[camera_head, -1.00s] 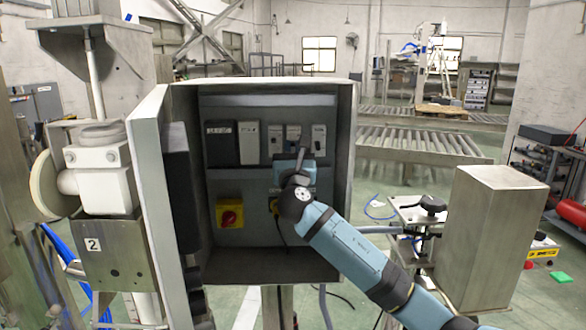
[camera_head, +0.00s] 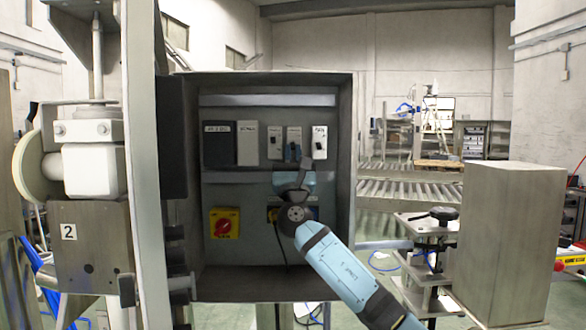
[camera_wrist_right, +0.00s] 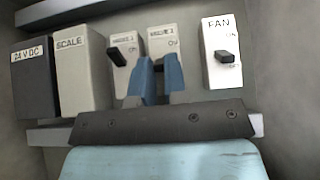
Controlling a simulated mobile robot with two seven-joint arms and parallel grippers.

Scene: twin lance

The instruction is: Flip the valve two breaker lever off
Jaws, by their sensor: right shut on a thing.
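The valve two breaker (camera_head: 294,131) is the fourth from the left in the row inside the open grey cabinet (camera_head: 348,180); it also shows in the right wrist view (camera_wrist_right: 164,40). My right gripper (camera_head: 292,154) reaches up to it from below. In the right wrist view its two blue fingers (camera_wrist_right: 160,73) are shut at the valve two lever, one on each side. The lever is mostly hidden between them, so its position is hard to tell. My left gripper is not in view.
Close to the left is the valve one breaker (camera_wrist_right: 123,54), its dark lever sticking out. The fan breaker (camera_wrist_right: 222,55) is at the right, past a gap. A red-and-yellow rotary switch (camera_head: 224,223) sits lower left. The cabinet door (camera_head: 147,160) stands open at left.

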